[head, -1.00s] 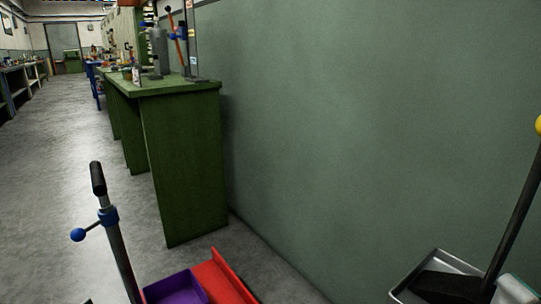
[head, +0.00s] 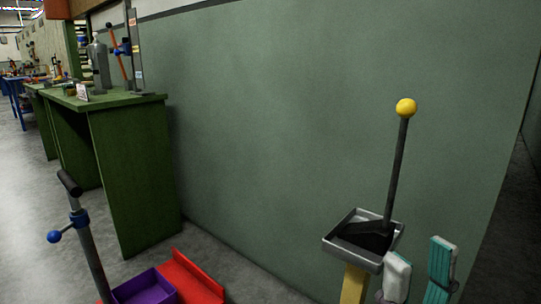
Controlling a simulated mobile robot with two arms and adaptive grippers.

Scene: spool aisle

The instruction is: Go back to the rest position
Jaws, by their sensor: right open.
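My right gripper (head: 420,272) is at the bottom right of the head view, with a pale finger and a ribbed teal finger standing apart. Nothing shows between them. It is just right of a grey metal tray (head: 333,243) and partly overlaps the tray's right side in the picture; I cannot tell if they touch. My left gripper is not in view.
A black rod with a yellow ball (head: 405,108) rises from the tray. A purple bin (head: 146,287), a red tray (head: 190,277) and a post with a blue knob (head: 54,237) are at lower left. A green bench (head: 140,180) stands against the green wall (head: 270,120).

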